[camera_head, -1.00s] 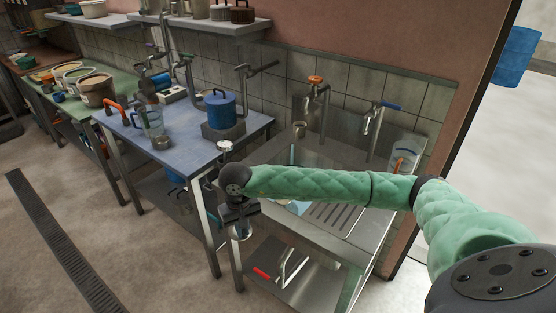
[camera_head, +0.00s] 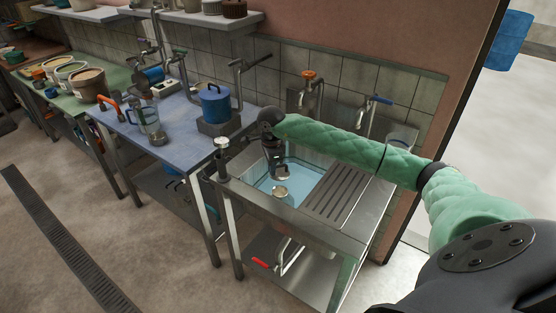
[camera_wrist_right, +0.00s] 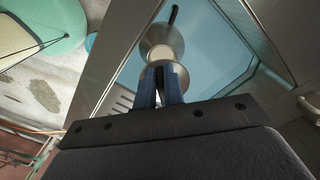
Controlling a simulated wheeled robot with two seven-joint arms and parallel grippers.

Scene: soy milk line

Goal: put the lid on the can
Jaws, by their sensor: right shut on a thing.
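My right gripper (camera_head: 279,174) is over the sink basin, pointing down. It is shut on a small round metal thing (camera_head: 280,191), pale and shiny, which hangs below the fingers. In the right wrist view this thing (camera_wrist_right: 162,45) shows a waisted, spool-like outline between and beyond the blue fingers (camera_wrist_right: 165,84); I cannot tell whether it is the lid. A blue pot (camera_head: 215,106) with its cover on stands on a grey block. A small silver-topped thing (camera_head: 221,144) stands at the sink's left corner. I cannot tell which is the can. My left gripper is out of view.
The steel sink (camera_head: 330,218) has a bluish basin and a ribbed drainboard at right, with taps (camera_head: 312,85) behind. The blue table (camera_head: 185,118) at left bears a clear jug (camera_head: 147,118) and a small metal cup (camera_head: 158,139). A pipe with a red handle (camera_head: 260,263) lies below the sink.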

